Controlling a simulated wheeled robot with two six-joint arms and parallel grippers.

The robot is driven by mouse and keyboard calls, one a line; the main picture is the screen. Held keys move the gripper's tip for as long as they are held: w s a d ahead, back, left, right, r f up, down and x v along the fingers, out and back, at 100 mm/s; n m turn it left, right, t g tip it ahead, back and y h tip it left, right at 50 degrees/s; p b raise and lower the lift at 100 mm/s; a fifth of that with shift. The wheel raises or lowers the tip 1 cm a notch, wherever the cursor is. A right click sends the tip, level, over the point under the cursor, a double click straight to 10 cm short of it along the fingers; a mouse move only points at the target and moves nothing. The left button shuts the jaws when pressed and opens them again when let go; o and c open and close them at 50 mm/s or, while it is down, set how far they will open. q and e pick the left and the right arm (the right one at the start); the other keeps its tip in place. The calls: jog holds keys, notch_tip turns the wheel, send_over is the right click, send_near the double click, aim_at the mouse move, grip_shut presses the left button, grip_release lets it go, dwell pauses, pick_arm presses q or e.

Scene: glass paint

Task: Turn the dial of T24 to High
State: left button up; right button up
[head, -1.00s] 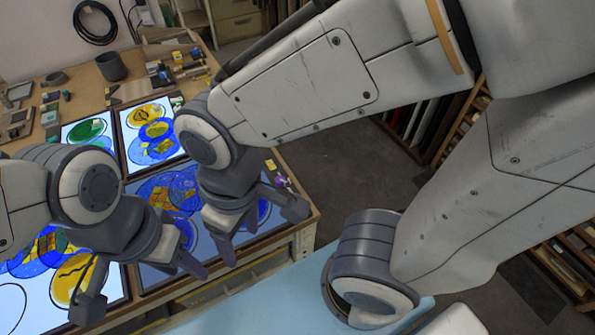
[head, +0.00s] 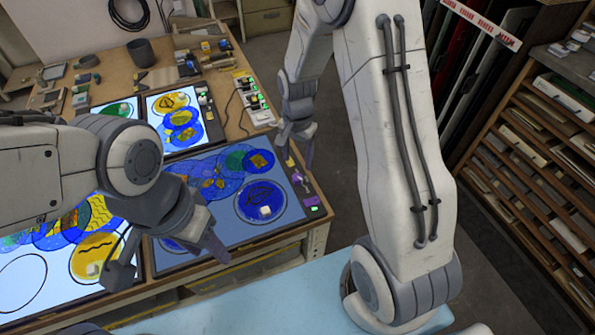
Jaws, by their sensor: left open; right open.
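No T24 label is readable from here. A dimmer light panel (head: 222,225) at the front right of the table carries blue, green and yellow discs. A purple dial (head: 299,181) sits on the dark control strip along its right edge; its setting is too small to read. My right gripper (head: 297,151) is open, fingers down, just above and behind that dial, with no contact visible. My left gripper (head: 168,263) is open over the front left of the same panel, with nothing visible between its fingers.
Brighter panels stand at the back (head: 176,118) and front left. A box with coloured buttons (head: 254,100) lies behind my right gripper. A light blue surface (head: 265,303) is in front. A shelf rack (head: 530,150) stands at the right, beyond open floor.

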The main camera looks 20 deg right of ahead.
aim_at(297, 176)
notch_tip(297, 176, down, 7)
jog(key=shift+f+p, duration=0.15)
jog(key=shift+p, duration=0.4)
grip_shut()
